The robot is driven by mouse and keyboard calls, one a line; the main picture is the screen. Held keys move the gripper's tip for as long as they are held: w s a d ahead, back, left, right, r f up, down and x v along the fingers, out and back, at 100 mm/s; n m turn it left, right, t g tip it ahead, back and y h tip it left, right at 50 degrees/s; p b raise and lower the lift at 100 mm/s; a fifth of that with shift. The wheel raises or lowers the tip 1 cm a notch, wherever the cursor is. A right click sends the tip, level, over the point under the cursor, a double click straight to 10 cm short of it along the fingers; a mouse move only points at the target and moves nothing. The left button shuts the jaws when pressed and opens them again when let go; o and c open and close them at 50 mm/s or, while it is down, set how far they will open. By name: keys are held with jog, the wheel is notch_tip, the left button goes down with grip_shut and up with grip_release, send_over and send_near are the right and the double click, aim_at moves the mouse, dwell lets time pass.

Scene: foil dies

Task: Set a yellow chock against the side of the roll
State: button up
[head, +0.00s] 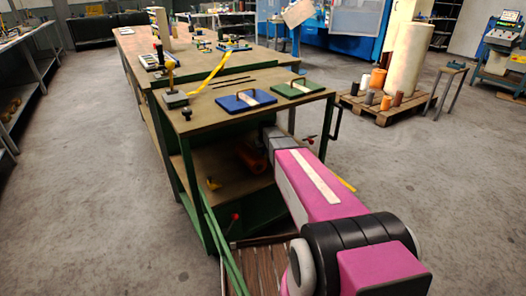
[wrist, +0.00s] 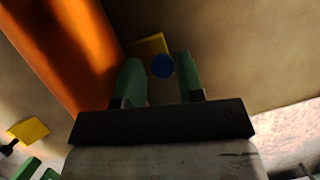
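The roll (wrist: 70,45) is a copper-orange cylinder lying at the upper left of the wrist view. In the head view the roll (head: 251,160) lies on the lower shelf of the bench, partly hidden by my arm. A yellow chock (wrist: 146,47) with a round blue knob (wrist: 162,66) is just right of the roll; whether they touch is unclear. My gripper (wrist: 157,70) is open, its green fingers either side of the blue knob, with small gaps showing. A second yellow chock (wrist: 28,131) with a dark knob is left of the roll; it also shows in the head view (head: 213,184).
The shelf (head: 200,165) sits under the bench top (head: 215,118), between green legs, so headroom is limited. Blue (head: 240,105) and green (head: 293,91) plates lie on top. The shelf right of the roll looks bare in the wrist view.

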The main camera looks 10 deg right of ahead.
jog(key=v, duration=0.5)
jog(key=s+f+n+g, duration=0.1)
jog(key=s+n+g, duration=0.3)
jog(key=s+n, duration=2.7)
jog(key=shift+s+n+g, duration=0.3)
jog(key=shift+s+n, duration=0.05)
jog(key=shift+n, duration=0.75)
